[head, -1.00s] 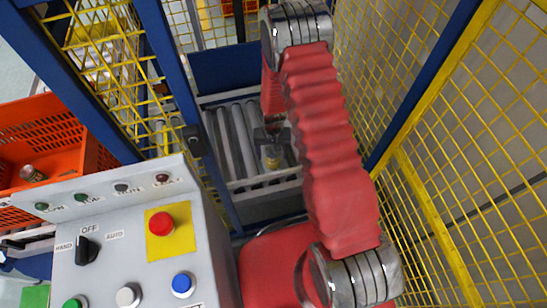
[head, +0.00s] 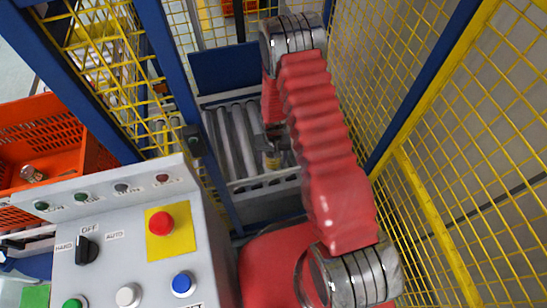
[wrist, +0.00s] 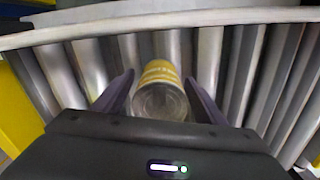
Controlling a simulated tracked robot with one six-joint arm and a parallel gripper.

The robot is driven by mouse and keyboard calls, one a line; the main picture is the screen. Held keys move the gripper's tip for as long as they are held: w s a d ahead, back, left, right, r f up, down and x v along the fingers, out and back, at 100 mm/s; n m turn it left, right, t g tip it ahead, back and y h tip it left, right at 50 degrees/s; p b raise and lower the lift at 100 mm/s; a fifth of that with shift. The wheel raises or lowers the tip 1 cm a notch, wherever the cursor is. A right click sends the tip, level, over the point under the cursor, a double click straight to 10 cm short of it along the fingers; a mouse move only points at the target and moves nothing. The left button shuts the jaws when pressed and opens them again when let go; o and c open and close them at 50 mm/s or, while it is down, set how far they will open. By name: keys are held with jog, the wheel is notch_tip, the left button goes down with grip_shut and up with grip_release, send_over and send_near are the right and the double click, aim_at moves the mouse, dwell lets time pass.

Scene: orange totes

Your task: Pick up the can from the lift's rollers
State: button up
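The can (head: 271,162) has a yellow label and stands on the grey rollers of the lift (head: 235,140), near their front end. In the wrist view the can (wrist: 158,92) shows its grey end towards me, with the yellow label beyond it. My gripper (wrist: 159,78) is open, with one dark finger on each side of the can and narrow gaps beside it. In the head view my red-sleeved arm reaches over the rollers and hides part of the gripper.
Yellow mesh fencing with blue posts (head: 172,80) closes in the lift on both sides. A grey control panel (head: 130,240) with a red button stands at front left. An orange tote (head: 45,135) holding another can (head: 32,173) is at the far left.

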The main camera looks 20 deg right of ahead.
jog(key=c, duration=1.3)
jog(key=shift+o, duration=0.2)
jog(key=shift+r, duration=0.1)
jog(key=shift+r, duration=4.95)
